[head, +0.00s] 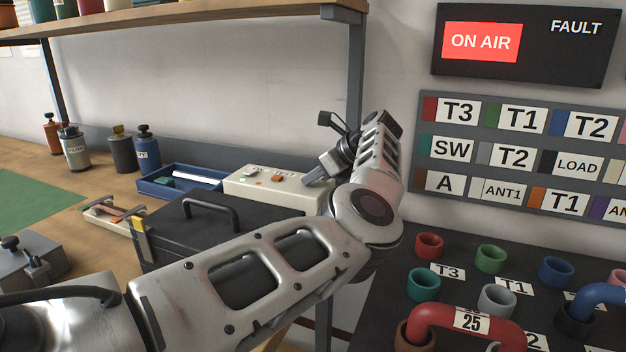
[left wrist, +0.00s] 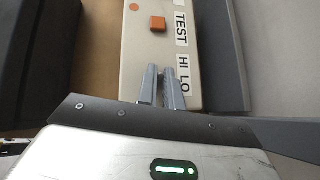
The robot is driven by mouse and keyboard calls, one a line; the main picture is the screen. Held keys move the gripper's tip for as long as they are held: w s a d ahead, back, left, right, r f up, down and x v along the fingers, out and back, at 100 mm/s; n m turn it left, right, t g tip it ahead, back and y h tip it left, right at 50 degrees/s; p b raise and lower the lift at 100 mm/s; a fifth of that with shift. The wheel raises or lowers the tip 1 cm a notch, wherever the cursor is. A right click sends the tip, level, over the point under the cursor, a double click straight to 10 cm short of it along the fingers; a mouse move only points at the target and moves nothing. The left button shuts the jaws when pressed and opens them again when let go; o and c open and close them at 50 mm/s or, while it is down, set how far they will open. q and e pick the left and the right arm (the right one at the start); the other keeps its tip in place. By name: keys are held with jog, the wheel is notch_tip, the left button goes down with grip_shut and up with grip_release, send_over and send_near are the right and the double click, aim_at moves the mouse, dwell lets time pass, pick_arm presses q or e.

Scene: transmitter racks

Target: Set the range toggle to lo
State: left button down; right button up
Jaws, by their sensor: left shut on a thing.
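The cream test box (head: 268,190) stands on the bench behind the black case, and its top fills the middle of the left wrist view (left wrist: 135,60). It carries a TEST label (left wrist: 181,28), a HI label (left wrist: 183,61) and a LO label (left wrist: 185,87). My left gripper (left wrist: 161,80) is low over the box, just left of HI and LO, with its fingers close together. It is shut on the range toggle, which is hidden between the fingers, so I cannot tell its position. In the head view the left gripper (head: 318,176) is at the box's right end. My right gripper is not in view.
An orange button (left wrist: 158,23) sits on the box near TEST. A black case (head: 190,222) with a handle stands in front of the box, and a blue tray (head: 152,187) lies to its left. A patch panel with coloured sockets (head: 429,246) is at the right.

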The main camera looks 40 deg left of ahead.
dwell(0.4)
pick_arm(q)
jog(key=c, duration=1.5)
grip_release()
jog(key=shift+c, duration=0.2)
jog(key=p+v, duration=0.1)
jog(key=v, duration=1.5)
jog(key=shift+f, duration=0.1)
